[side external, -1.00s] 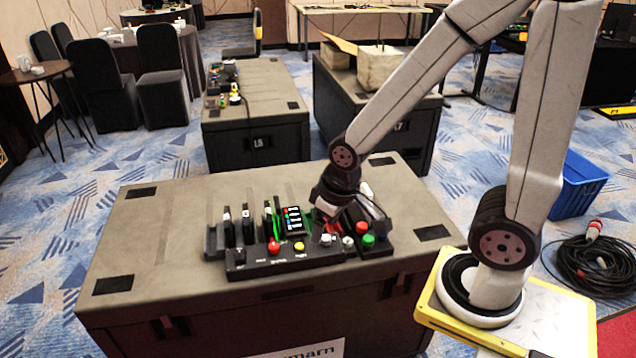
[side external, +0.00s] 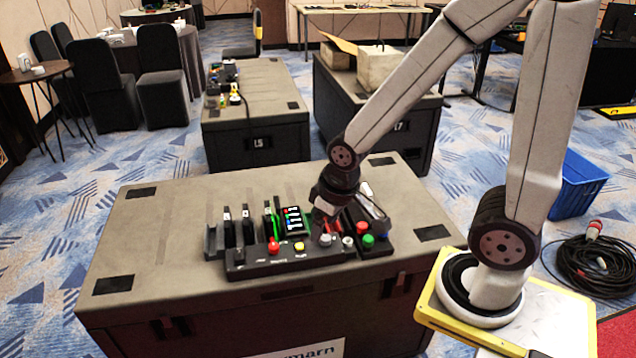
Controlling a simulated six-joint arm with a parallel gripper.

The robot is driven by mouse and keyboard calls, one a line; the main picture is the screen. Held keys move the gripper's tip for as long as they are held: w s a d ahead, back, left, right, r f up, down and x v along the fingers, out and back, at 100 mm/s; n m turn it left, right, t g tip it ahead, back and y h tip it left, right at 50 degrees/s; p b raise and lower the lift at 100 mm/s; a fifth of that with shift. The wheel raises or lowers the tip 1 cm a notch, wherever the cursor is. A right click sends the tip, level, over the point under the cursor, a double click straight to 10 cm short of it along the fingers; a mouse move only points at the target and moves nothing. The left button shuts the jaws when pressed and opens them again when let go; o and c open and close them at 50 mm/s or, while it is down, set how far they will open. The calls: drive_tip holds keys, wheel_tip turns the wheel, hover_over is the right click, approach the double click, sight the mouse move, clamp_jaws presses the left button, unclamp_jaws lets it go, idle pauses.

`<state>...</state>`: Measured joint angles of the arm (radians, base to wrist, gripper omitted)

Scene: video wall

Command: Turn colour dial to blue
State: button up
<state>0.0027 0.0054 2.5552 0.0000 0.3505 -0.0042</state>
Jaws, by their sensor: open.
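A black control panel (side external: 290,262) lies along the front of the grey case. It has a red button (side external: 274,246), a yellow button (side external: 299,247) and a light grey knob (side external: 325,241) toward its right. I cannot read which control is labelled as the colour dial. A small screen (side external: 293,219) behind the panel shows red, green and blue rows. My gripper (side external: 324,229) points down over the light grey knob with open jaws. Its fingers are small and dark here, so I cannot tell whether they touch the knob.
Right of the knob is a black box with red (side external: 361,228) and green (side external: 369,240) buttons and another grey knob (side external: 348,242). Upright black modules (side external: 228,229) stand in slots at the left. The case's left top (side external: 150,240) is clear.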

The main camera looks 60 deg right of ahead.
drive_tip(key=w, duration=0.1)
drive_tip(key=n+g, duration=0.2)
drive_tip(key=g, duration=0.1)
hover_over(325, 237)
wheel_tip(325, 237, down, 15)
drive_tip(key=shift+d+f, duration=0.1)
drive_tip(key=shift+f, duration=0.1)
drive_tip(key=shift+f, duration=0.1)
drive_tip(key=shift+f, duration=3.8)
clamp_jaws()
